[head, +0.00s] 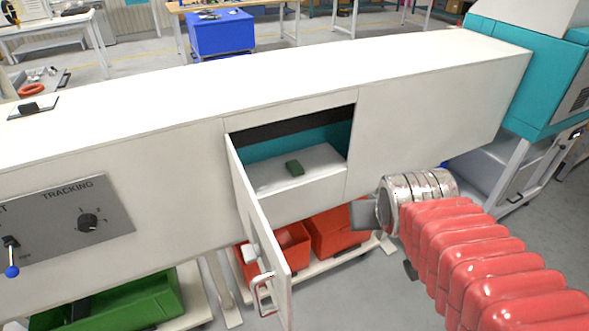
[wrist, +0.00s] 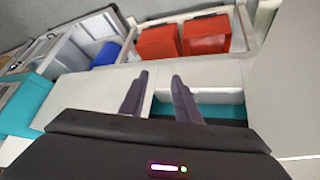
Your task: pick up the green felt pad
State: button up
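The green felt pad (head: 294,168) is a small dark green block lying on the pale floor of an open compartment (head: 317,169) in the white machine housing. Its door (head: 261,235) stands swung open at the opening's left side. My gripper (head: 364,214) is outside the compartment, right of and lower than the opening in the head view, and apart from the pad. In the wrist view my gripper (wrist: 160,78) shows two dark fingers spread apart with nothing between them. The pad does not show in the wrist view.
The door's handle (head: 263,292) sticks out at lower centre. Red bins (head: 335,232) stand below the housing, and a green bin (head: 120,305) is at lower left. A panel with a knob (head: 88,222) and a blue-tipped lever (head: 11,255) is on the left. The housing top (head: 270,70) is largely clear.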

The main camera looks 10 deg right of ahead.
jog(key=w+d+f+m+t+h, duration=0.1)
jog(key=w+d+f+h, duration=0.15)
jog(key=d, duration=0.75)
jog(key=w+d+f+m+h, duration=0.1)
jog(key=w+d+f+m, duration=0.15)
jog(key=d, duration=0.85)
jog(key=s+d+f+t, duration=0.1)
jog(key=s+d+f, duration=0.3)
jog(key=d, duration=0.2)
jog(key=s+d+f+m+t+h, duration=0.1)
jog(key=s+d+f+t, duration=0.1)
jog(key=s+d+f, duration=0.2)
jog(key=d+f, duration=0.1)
jog(key=d, duration=0.2)
jog(key=shift+s+t, duration=0.3)
jog(key=shift+s, duration=0.1)
jog(key=shift+o, duration=0.3)
jog(key=shift+h, duration=0.25)
